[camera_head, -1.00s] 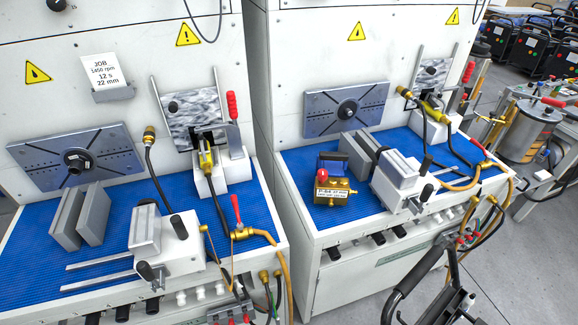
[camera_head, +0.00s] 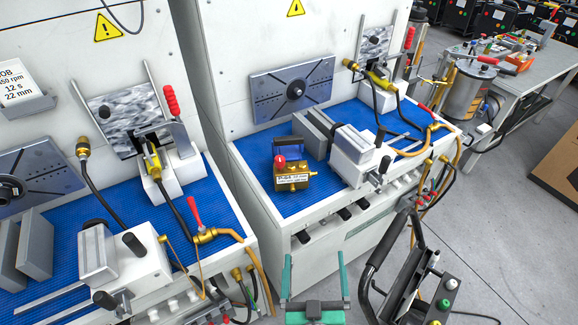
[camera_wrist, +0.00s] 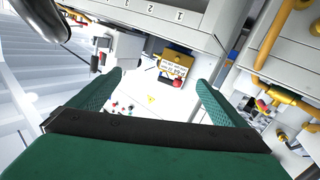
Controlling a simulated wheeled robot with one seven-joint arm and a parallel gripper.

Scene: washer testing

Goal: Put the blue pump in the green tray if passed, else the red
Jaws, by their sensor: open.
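The pump (camera_head: 291,178), brass-coloured with a blue block, a red cap and a white label, stands on the blue mat of the right test bench. It also shows in the wrist view (camera_wrist: 175,64), beyond the fingertips. My gripper (camera_head: 316,268) has green fingers, spread open and empty, in front of the right bench and below the pump in the picture. In the wrist view the open fingers (camera_wrist: 158,82) point toward the bench. I cannot make out a green tray or a red tray for certain.
A grey vise (camera_head: 355,155) stands right of the pump, with a valve and yellow hoses (camera_head: 440,135) further right. A left bench (camera_head: 65,235) has similar fittings. A black cart handle (camera_head: 385,240) rises right of my gripper.

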